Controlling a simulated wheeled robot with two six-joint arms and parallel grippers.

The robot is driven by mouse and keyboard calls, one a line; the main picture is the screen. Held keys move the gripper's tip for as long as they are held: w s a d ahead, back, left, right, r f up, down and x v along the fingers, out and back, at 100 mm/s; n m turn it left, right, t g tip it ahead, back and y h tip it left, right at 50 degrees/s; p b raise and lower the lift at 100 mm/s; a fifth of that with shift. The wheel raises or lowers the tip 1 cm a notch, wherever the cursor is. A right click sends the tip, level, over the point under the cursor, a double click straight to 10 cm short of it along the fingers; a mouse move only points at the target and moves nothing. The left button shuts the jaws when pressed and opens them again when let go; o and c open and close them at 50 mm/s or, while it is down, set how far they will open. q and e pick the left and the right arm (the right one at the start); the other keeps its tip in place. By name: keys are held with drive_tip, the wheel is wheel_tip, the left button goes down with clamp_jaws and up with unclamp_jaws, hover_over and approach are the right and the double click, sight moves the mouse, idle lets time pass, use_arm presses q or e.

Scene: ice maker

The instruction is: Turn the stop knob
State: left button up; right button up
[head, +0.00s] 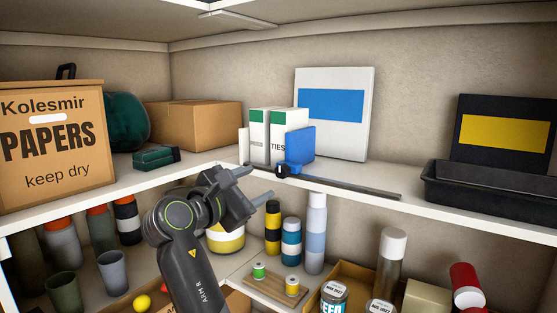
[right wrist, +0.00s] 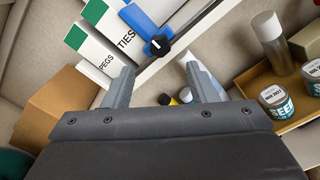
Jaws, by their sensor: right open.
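The stop knob (head: 281,171) is a small dark knob with a white mark, on the front of a blue stop block (head: 301,145) on a dark rail (head: 350,184) along the upper shelf edge. In the right wrist view, the knob (right wrist: 157,46) shows beyond the fingertips, roughly between their lines. My right gripper (head: 259,188) is open and empty, just left of and slightly below the knob in the head view, and apart from it. It also shows in the right wrist view (right wrist: 159,72). My left gripper is not in view.
White binders (head: 258,137) with green tops stand left of the block, and a white panel (head: 334,112) behind it. A cardboard papers box (head: 60,175) stands at left.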

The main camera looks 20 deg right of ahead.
sight(280, 173)
drive_tip(key=p+x, duration=0.4)
drive_tip(key=x, duration=0.5)
drive_tip(key=c, duration=1)
